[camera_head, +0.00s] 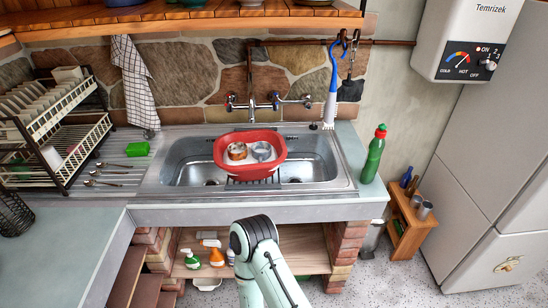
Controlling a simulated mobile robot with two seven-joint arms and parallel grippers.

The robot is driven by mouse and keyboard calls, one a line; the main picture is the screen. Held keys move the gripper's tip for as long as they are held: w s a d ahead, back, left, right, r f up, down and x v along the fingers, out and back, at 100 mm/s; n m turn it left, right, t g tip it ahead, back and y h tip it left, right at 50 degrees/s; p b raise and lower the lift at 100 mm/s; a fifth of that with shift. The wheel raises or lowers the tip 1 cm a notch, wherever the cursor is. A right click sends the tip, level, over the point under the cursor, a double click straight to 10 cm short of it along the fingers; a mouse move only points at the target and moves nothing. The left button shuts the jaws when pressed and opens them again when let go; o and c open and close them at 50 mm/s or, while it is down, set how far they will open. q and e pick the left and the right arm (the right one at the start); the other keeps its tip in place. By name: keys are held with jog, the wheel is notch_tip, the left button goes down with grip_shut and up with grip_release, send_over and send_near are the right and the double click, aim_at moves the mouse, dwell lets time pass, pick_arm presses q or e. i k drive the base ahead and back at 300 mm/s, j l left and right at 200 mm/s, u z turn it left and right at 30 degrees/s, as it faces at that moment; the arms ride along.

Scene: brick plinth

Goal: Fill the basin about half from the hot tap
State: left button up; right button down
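The red basin (250,170) sits in the middle of the metal sink (315,160), over a dark slatted part between the two bowls. A brownish cup (237,151) and a grey metal cup (261,151) are inside it. I see no clear sign of water in it. The wall tap (253,106) is behind the basin, with handles at its left and right ends; a pipe rises from its middle. No stream of water shows. I cannot tell which handle is hot. One of my arm links shows at the bottom middle, below the counter edge. Neither gripper is in view.
A dish rack (62,125) with plates stands left of the sink. A green sponge (137,149) and spoons lie on the drainer. A green bottle (374,153) stands at the right. A white water heater (468,40) hangs upper right. A blue-handled brush (332,90) hangs behind.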

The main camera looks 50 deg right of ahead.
aim_at(228, 98)
jog(key=i+l+z, duration=0.15)
jog(key=z, duration=1.5)
